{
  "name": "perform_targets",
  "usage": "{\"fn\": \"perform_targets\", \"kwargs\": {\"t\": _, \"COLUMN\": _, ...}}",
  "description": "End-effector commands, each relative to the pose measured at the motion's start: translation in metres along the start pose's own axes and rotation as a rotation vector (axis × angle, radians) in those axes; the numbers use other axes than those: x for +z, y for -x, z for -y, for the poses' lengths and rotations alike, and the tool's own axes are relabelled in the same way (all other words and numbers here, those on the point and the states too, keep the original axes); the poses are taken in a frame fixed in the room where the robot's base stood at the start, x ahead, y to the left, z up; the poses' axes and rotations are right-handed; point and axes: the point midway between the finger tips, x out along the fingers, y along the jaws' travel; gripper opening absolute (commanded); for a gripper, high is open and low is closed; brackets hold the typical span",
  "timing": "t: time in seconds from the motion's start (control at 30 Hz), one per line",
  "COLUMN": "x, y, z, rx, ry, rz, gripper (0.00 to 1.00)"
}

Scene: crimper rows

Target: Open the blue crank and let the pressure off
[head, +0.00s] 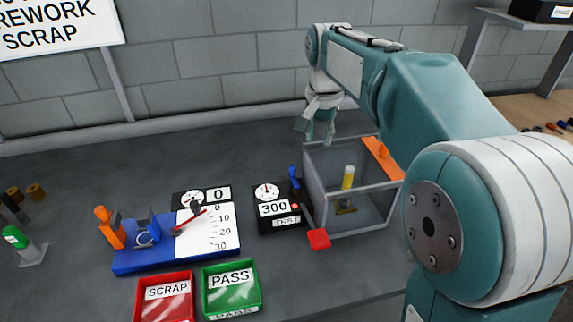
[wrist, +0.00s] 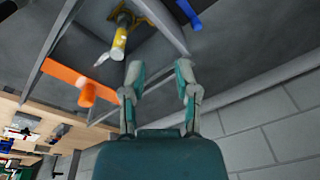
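A small blue handle (head: 294,180), which looks like the blue crank, stands upright at the right side of a black gauge box (head: 264,222) reading 300. A blue piece also shows at the top of the wrist view (wrist: 190,14). To the right is a grey-framed clear enclosure (head: 355,232) with a yellow-topped cylinder (head: 348,177) inside; the cylinder also shows in the wrist view (wrist: 120,38). My gripper (head: 316,132) is above the enclosure's back left, apart from the blue handle. Its fingers are spread and empty in the wrist view (wrist: 160,72).
An orange bar with a knob (head: 382,150) lies along the enclosure's right top edge. A red block (head: 318,239) sits at its front left. A blue fixture (head: 135,262) with a scale stands left, behind the red scrap tray (head: 166,276) and green pass tray (head: 258,290).

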Motion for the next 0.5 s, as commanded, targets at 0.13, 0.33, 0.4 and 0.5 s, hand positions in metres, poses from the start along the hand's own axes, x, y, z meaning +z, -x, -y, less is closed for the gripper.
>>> {"fn": "perform_targets", "kwargs": {"t": 0.13, "x": -0.022, "y": -0.025, "z": 0.032, "rx": 0.034, "ry": -0.062, "rz": 0.049, "gripper": 0.40}}
{"fn": "perform_targets", "kwargs": {"t": 0.33, "x": -0.036, "y": -0.044, "z": 0.054, "rx": 0.063, "ry": -0.118, "rz": 0.082, "gripper": 0.40}}
{"fn": "perform_targets", "kwargs": {"t": 0.4, "x": -0.037, "y": -0.047, "z": 0.056, "rx": 0.066, "ry": -0.125, "rz": 0.085, "gripper": 0.40}}
{"fn": "perform_targets", "kwargs": {"t": 0.5, "x": -0.037, "y": -0.052, "z": 0.056, "rx": 0.068, "ry": -0.128, "rz": 0.088, "gripper": 0.40}}
